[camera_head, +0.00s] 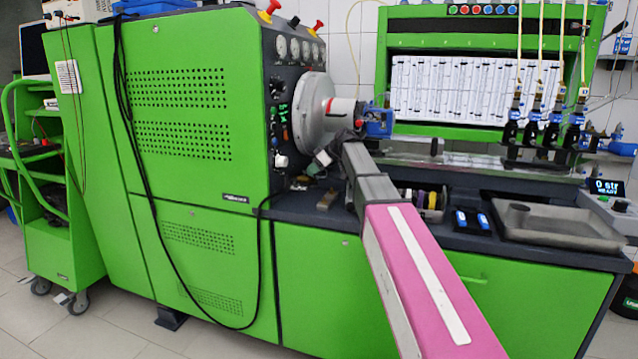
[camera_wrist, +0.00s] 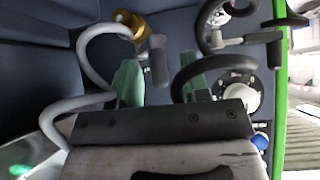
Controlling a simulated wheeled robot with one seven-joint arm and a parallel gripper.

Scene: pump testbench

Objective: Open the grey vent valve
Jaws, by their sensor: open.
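My gripper (camera_wrist: 166,72) is open in the wrist view, with one green-grey finger on each side. A dark lever handle (camera_wrist: 158,58) stands between the fingers, nearer the left one. I cannot tell whether it touches that finger. A thick grey hose (camera_wrist: 92,62) curves up on the left to a brass fitting (camera_wrist: 128,22) beside this handle; this looks like the grey vent valve. In the head view my arm reaches to the front of the green machine (camera_head: 190,120), beside its gauges. The fingertips and the valve are not clear there.
In the wrist view, a black hose (camera_wrist: 200,25) with a chrome fitting and a second dark handle (camera_wrist: 262,37) are close on the right. In the head view, a metal tray (camera_head: 560,225) and blue items (camera_head: 472,220) are on the bench at right.

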